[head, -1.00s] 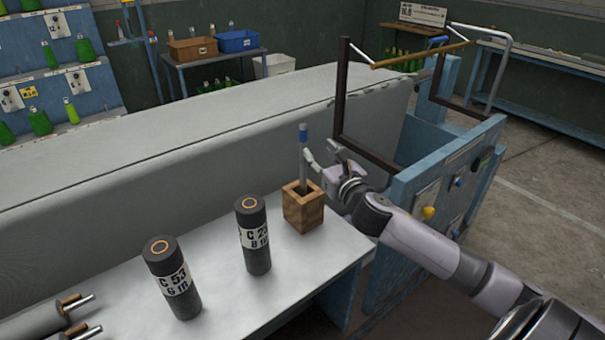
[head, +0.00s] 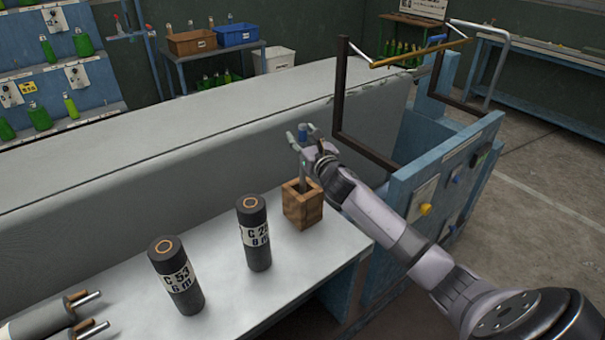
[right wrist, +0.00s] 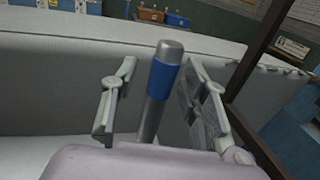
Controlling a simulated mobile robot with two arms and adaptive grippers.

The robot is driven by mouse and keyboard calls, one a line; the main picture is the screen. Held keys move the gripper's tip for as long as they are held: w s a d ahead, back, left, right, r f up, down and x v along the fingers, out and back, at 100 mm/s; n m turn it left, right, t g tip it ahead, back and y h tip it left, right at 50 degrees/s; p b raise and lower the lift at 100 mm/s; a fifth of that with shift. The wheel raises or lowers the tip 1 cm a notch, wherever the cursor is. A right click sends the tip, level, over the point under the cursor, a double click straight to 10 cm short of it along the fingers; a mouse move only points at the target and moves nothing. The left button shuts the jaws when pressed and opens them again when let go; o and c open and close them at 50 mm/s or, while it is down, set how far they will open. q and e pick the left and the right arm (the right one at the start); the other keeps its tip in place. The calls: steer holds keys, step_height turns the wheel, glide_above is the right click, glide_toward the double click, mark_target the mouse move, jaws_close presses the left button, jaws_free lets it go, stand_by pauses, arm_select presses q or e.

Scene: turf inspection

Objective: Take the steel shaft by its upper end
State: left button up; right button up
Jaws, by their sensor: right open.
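The steel shaft (right wrist: 150,118) stands in a wooden block holder (head: 303,208) on the grey table. A blue band (right wrist: 164,79) rings it just below its bare metal top. In the head view the shaft's blue upper part (head: 303,130) shows between the fingers, and its lower end is hidden in the block. My right gripper (head: 305,140) is open, with one finger on each side of the shaft. In the right wrist view the fingers (right wrist: 160,92) stand apart, with a visible gap on both sides of the shaft. My left gripper is not in view.
Two dark cylinders, labelled C 53 (head: 176,276) and C 28 (head: 254,233), stand on the table (head: 235,292) left of the block. A long grey raised body (head: 200,145) runs behind. A brown frame (head: 340,100) and a blue panel (head: 440,190) stand close on the right.

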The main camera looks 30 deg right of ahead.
jaws_close()
stand_by(0.5)
steer(key=shift+r, duration=0.15)
stand_by(0.4)
